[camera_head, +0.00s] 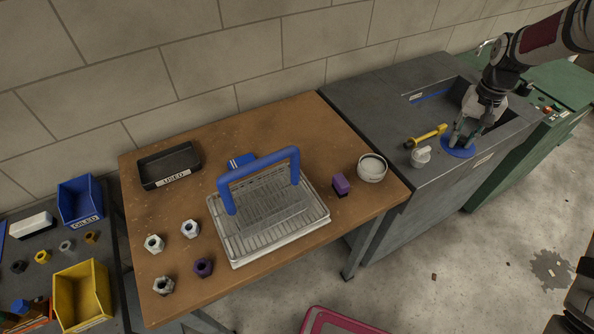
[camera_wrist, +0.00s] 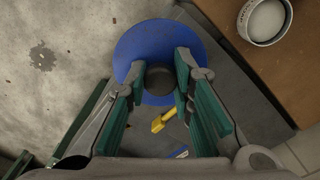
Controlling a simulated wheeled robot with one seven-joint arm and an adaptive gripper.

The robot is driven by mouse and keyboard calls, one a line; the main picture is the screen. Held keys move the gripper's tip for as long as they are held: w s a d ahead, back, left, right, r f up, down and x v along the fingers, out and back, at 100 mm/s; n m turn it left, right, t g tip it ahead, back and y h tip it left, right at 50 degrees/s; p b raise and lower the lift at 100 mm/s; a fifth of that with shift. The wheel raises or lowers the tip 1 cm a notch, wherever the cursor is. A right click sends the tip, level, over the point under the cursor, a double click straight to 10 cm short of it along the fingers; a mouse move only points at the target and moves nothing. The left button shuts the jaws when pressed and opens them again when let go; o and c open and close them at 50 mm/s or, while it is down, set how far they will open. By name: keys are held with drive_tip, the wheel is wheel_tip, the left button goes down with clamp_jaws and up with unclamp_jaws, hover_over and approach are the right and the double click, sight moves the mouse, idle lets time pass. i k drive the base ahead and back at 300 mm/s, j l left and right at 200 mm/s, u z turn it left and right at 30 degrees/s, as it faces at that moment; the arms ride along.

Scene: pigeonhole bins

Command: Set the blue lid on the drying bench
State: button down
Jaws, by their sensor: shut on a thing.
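The blue lid (camera_head: 457,149) is a round disc near the front edge of the grey unit at the right. My gripper (camera_head: 466,132) is above it. In the wrist view my gripper (camera_wrist: 160,78) is shut on the dark knob in the middle of the blue lid (camera_wrist: 132,48). The lid looks roughly level; I cannot tell how far above the grey top it is. A brown wooden bench (camera_head: 312,128), left of the grey unit, carries a wire-rack tray (camera_head: 241,262) with a blue handle. No label shows which surface is the drying bench.
A yellow tool (camera_head: 427,136) and a white knobbed object (camera_head: 420,157) are left of the lid on the grey unit (camera_head: 362,95).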

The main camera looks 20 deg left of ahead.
sight(330, 142)
drive_tip(key=i+l+u, duration=0.15)
drive_tip(key=u, duration=0.3)
drive_tip(key=i+l+u, duration=0.5)
drive_tip(key=u, duration=0.35)
drive_tip(key=l, duration=0.1)
